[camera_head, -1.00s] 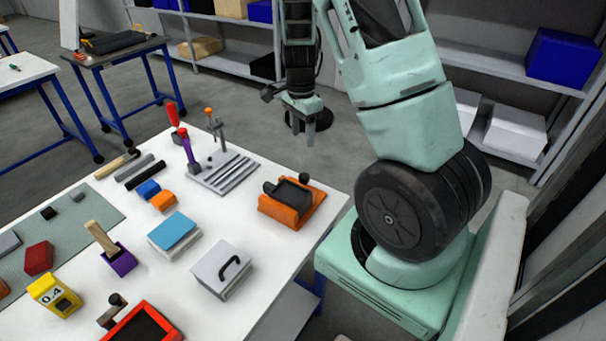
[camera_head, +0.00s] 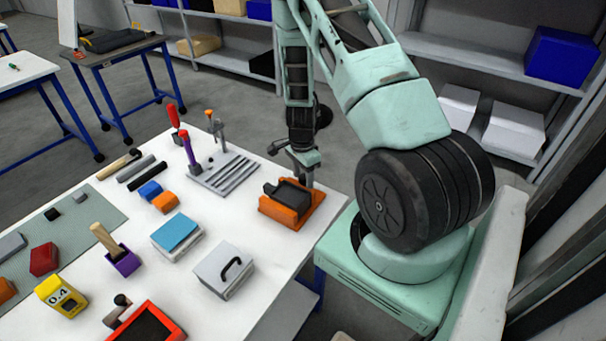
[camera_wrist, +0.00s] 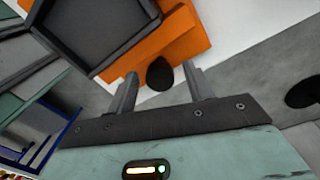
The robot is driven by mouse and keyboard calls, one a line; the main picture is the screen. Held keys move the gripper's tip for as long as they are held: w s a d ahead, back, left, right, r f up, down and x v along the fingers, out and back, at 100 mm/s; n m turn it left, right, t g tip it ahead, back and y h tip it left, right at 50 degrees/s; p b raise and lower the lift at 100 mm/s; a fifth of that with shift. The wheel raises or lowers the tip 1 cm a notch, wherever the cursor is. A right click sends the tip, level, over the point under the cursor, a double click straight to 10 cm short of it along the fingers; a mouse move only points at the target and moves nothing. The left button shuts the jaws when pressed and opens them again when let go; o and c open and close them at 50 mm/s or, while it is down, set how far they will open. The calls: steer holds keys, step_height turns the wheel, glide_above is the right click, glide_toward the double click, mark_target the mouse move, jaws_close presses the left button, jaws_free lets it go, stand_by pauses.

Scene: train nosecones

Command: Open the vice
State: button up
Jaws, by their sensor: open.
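An orange and black vice (camera_head: 290,203) stands near the right end of the white table in the head view. Its black jaw part (camera_wrist: 95,30) and orange body (camera_wrist: 185,35) fill the top of the wrist view. A dark round knob (camera_wrist: 160,74), which looks like the end of the vice's handle, shows between my fingers in the wrist view. My gripper (camera_wrist: 163,85) is open, one finger on either side of the knob, with visible gaps. In the head view my gripper (camera_head: 306,176) is at the vice's far right side and partly hides the knob.
A grey slotted plate with upright red-topped and orange-topped clamps (camera_head: 222,170) stands left of the vice. A grey box with a black handle (camera_head: 224,270) and a blue-topped block (camera_head: 178,236) lie nearer.

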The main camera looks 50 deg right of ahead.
steer(key=c, duration=1)
steer(key=shift+o, duration=0.2)
steer(key=shift+n+b, duration=0.3)
steer(key=shift+n, duration=0.1)
steer(key=n+b, duration=0.2)
steer(key=n, duration=0.1)
steer(key=shift+f+n, duration=0.1)
steer(key=shift+n, duration=0.2)
steer(key=n+b, duration=0.2)
steer(key=n, duration=0.3)
steer(key=shift+s+n+h, duration=0.1)
steer(key=shift+n+h, duration=0.2)
steer(key=shift+n, duration=0.1)
